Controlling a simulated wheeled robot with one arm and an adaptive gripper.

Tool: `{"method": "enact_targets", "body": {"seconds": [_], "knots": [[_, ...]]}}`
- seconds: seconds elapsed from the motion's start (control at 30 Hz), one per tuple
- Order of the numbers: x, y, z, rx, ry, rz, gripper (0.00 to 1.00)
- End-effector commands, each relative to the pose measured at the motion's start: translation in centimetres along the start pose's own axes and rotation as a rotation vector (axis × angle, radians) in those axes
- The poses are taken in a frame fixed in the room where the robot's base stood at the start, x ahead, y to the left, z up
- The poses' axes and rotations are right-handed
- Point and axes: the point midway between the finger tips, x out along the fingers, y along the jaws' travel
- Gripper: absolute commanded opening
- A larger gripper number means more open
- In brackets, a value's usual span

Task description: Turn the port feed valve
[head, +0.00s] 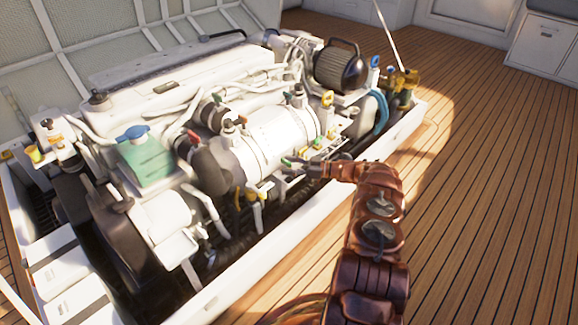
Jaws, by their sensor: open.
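My arm reaches in from the lower right, and my gripper (305,168) is open at the near side of the white engine (200,105). Its fingers are small and dark here. A small green handle (287,161) is just left of the fingertips; I cannot tell whether they touch. Other small coloured handles show: a red one (193,135) to the left, a yellow one (327,99) above the gripper, and a blue-topped one (375,62) at the far right. No label shows which is the port feed valve. I see nothing held.
The engine sits in an open hatch with a raised white rim (258,255). The raised hatch lid (60,50) is behind. Wooden deck (485,200) is clear at right.

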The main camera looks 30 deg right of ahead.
Motion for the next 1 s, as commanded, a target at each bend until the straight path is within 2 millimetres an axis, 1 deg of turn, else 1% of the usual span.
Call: {"method": "enact_targets", "body": {"seconds": [0.07, 0.17, 0.27, 0.5, 0.6, 0.8, 1.0], "knots": [[-0.5, 0.0, 0.0, 0.0, 0.0, 0.001, 0.6], [-1.7, 0.1, 0.1, 0.0, -0.002, 0.003, 0.6], [-3.4, 0.1, 0.1, 0.001, -0.002, 0.004, 0.6], [-8.2, 0.1, 0.1, -0.002, -0.002, 0.003, 0.6], [-9.7, 0.0, 0.1, -0.001, -0.001, 0.002, 0.6], [-11.3, 0.1, 0.1, 0.0, 0.0, 0.002, 0.6], [-11.8, 0.0, 0.0, 0.001, 0.0, 0.0, 0.6]]}}
